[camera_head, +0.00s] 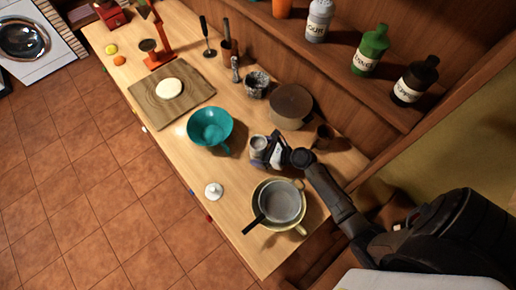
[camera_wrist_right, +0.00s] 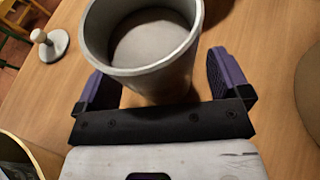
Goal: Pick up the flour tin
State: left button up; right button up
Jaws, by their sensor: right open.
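A grey open-topped tin (camera_head: 259,146), most likely the flour tin, stands upright on the wooden counter; no label shows on it. In the right wrist view this tin (camera_wrist_right: 155,75) is seen from above with its wide round rim. My right gripper (camera_head: 268,154) is at the tin. In the wrist view its two purple-padded fingers (camera_wrist_right: 160,80) are apart, one on each side of the tin, with gaps visible between pads and wall. A pale round lid with a knob (camera_head: 213,191) lies on the counter near the front edge. My left gripper is not in view.
A teal bowl (camera_head: 195,129) stands left of the tin. A yellowish pot with a sieve (camera_head: 300,228) is in front and a round brown box (camera_head: 291,104) behind. A small dark cup (camera_head: 323,136) stands close to my right arm. Labelled bottles (camera_head: 370,48) line the shelf above.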

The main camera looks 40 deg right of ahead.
aim_at(261, 143)
jog(key=shift+c, duration=0.2)
jog(key=c, duration=1.2)
jog(key=shift+o, duration=0.2)
notch_tip(261, 143, up, 9)
jog(key=p, duration=0.2)
jog(key=shift+p, duration=0.3)
jog(key=shift+r, duration=0.55)
